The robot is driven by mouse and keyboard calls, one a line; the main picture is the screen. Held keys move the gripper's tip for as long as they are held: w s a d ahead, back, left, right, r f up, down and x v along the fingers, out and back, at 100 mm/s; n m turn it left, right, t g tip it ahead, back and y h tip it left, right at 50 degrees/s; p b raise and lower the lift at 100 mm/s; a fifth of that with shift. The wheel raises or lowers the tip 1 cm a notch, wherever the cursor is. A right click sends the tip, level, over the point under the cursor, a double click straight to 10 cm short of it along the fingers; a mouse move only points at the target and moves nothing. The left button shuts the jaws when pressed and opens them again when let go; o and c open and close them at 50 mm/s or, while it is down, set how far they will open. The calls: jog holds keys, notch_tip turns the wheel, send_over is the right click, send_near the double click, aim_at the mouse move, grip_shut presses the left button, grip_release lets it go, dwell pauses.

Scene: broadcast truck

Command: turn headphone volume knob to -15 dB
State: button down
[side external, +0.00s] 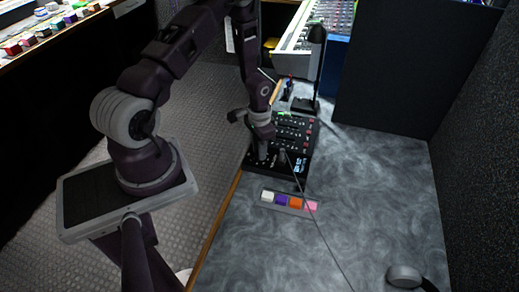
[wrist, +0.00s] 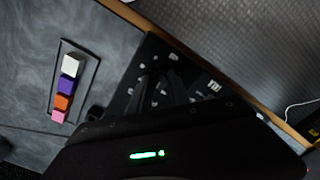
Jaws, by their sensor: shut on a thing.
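The black audio panel (side external: 291,158) lies flat on the grey table, with rows of small knobs and buttons and a few lit marks. My gripper (side external: 262,158) points down onto the panel's near-left part and is shut on a small knob there. The fingers cover the knob, so its pointer and the -15 dB mark cannot be read. In the wrist view the panel (wrist: 150,49) shows small white marks around my dark fingers (wrist: 163,90). A dark body with a green light covers the lower part of that view.
A tray (side external: 277,207) with white, purple, orange and pink blocks lies just in front of the panel. A dark stand (side external: 307,104) is behind it. A thin cable (side external: 330,248) runs towards the front. A grey round object (side external: 404,275) sits front right. The table's right side is clear.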

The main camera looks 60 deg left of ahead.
dwell(0.4)
jog(key=c, duration=1.2)
grip_release()
jog(key=shift+r, duration=0.1)
notch_tip(320, 180, up, 7)
